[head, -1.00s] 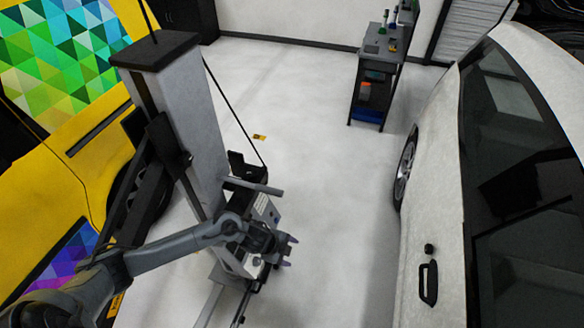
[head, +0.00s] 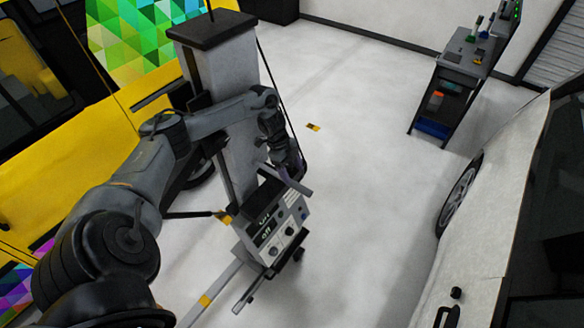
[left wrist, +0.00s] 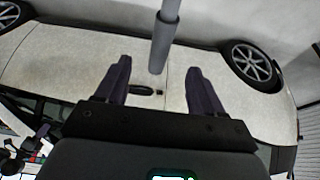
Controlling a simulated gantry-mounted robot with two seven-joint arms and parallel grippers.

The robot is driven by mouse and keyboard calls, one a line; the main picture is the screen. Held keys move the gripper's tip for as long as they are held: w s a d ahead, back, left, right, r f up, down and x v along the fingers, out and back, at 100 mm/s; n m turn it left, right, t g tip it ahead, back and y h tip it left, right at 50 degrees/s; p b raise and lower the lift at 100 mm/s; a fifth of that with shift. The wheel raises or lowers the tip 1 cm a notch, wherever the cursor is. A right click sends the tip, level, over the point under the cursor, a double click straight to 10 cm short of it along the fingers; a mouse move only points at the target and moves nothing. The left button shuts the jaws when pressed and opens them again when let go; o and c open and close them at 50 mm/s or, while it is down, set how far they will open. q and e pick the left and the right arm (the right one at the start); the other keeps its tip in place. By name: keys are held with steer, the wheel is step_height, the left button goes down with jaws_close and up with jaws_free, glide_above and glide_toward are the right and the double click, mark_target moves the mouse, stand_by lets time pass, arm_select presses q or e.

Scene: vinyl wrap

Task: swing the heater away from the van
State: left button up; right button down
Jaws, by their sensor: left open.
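The heater stand has a tall grey column (head: 228,110) with a dark cap and a white control box (head: 278,232) low on its right side. A grey bar handle (head: 292,181) sticks out above the box. The yellow van (head: 100,150), with colourful triangle wrap, stands close behind and left of the column. My left gripper (head: 295,167) is at the handle, partly hidden by its own wrist. In the left wrist view, its fingers (left wrist: 160,75) are apart, and the end of the grey bar (left wrist: 166,40) lies between the fingertips. My right gripper is not in view.
A white car (head: 490,225) stands on the right and also fills the left wrist view (left wrist: 60,65). A dark tool cart (head: 452,85) stands at the back right. The light floor between heater and car is clear.

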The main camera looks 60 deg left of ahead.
mark_target(298, 185)
arm_select(q)
steer(key=b+x, duration=0.4)
steer(key=x, duration=0.2)
steer(key=shift+w+d+f, duration=0.1)
steer(key=shift+d+f, duration=0.1)
steer(key=shift+f, duration=0.2)
steer(key=shift+b+x, duration=0.7)
steer(key=shift+x, duration=0.2)
steer(key=c, duration=1.2)
steer(key=shift+w+a+f+b, duration=0.15)
steer(key=shift+w+a+b, duration=0.1)
steer(key=shift+b, duration=0.2)
steer(key=shift+o, duration=0.2)
steer(key=shift+w+a+b, duration=0.1)
steer(key=shift+w+b, duration=0.35)
steer(key=shift+w, duration=0.05)
steer(key=shift+w+b, duration=0.15)
steer(key=shift+b, duration=0.2)
